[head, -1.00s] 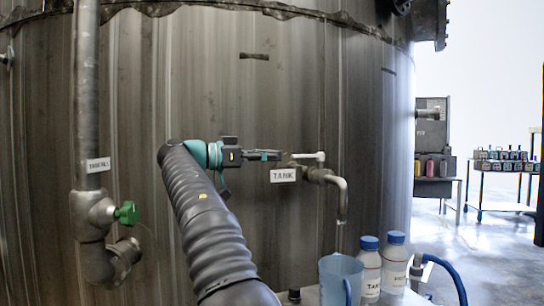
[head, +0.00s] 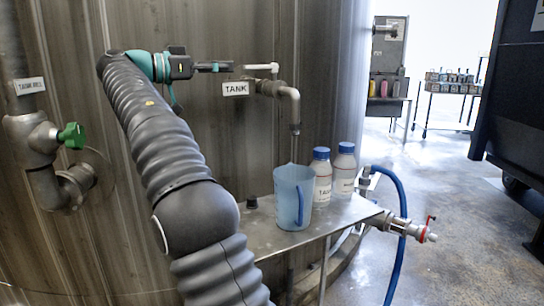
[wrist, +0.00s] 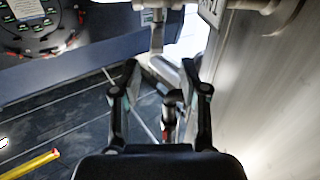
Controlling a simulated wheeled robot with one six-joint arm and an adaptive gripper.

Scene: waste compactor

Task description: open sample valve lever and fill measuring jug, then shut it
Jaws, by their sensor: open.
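The sample valve has a pale lever (head: 262,67) above the TANK label (head: 236,89), and its outlet pipe (head: 292,105) bends down at the tank's side. A translucent blue measuring jug (head: 288,205) stands upright on the small metal shelf, below and roughly in line with the outlet. No flow shows from the outlet. My gripper (head: 225,67) is open and empty, just left of the lever and apart from it in the head view. In the wrist view my gripper's fingers (wrist: 160,75) are spread, with the label (wrist: 211,10) at the top edge.
Two white bottles with blue caps (head: 344,172) stand right of the jug on the shelf (head: 258,236). A red-handled valve (head: 424,230) and blue hose (head: 402,205) are at the shelf's right. A green-knobbed valve (head: 72,135) is on the left pipe. Open floor lies right.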

